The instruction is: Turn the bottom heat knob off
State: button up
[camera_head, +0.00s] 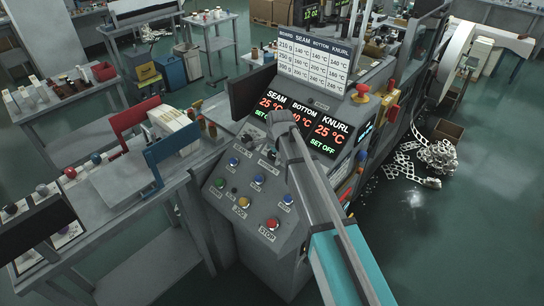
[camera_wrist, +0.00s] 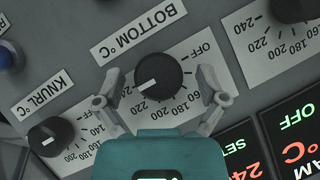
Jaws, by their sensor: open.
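The bottom heat knob (camera_wrist: 158,77) is a round black dial under the label "BOTTOM °C" in the wrist view. Its white mark points to the lower left, away from the "OFF" print at its upper right; the number it points to is hidden or unclear. My gripper (camera_wrist: 160,80) is open, with one finger on each side of this knob and a visible gap on both sides. In the head view my gripper (camera_head: 282,118) is in front of the control panel and hides the bottom knob.
The knurl knob (camera_wrist: 51,136) and the seam knob (camera_wrist: 295,8) flank it closely. The display (camera_head: 327,130) reads 25 °C for seam and knurl, with knurl set off; the bottom reading is partly hidden. Several coloured buttons, including a red stop button (camera_head: 272,223), are on the panel below.

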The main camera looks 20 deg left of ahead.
jog(key=c, duration=1)
jog(key=shift+a, duration=0.15)
jog(key=shift+c, duration=0.8)
